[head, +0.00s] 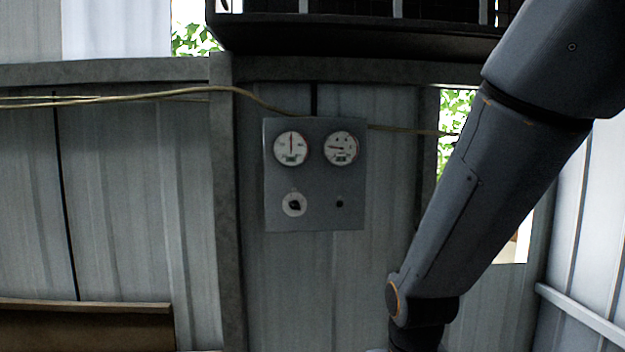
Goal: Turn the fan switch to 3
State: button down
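A grey control panel (315,215) is fixed to the corrugated metal wall near the middle of the head view. A black rotary knob on a round white dial, the likely fan switch (294,205), sits at the panel's lower left. The dial's numbers are too small to read, so its setting cannot be told. Two round gauges, left (291,148) and right (341,148), are above it. A small dark round spot (340,204) is at the lower right. My arm comes down on the right, apart from the panel in the picture. My gripper is out of view below the frame.
A tan cable (180,93) runs along the wall and behind the panel's top. A dark framed unit (360,38) overhangs above. A brown ledge (85,308) is at lower left. A pale rail (580,315) is at lower right. The space before the panel looks clear.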

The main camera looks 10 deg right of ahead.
aim_at(294, 204)
jog(key=k, duration=0.6)
jog(key=u, duration=0.5)
jog(key=i, duration=0.45)
jog(key=u, duration=0.55)
jog(key=i, duration=0.85)
jog(key=z, duration=0.1)
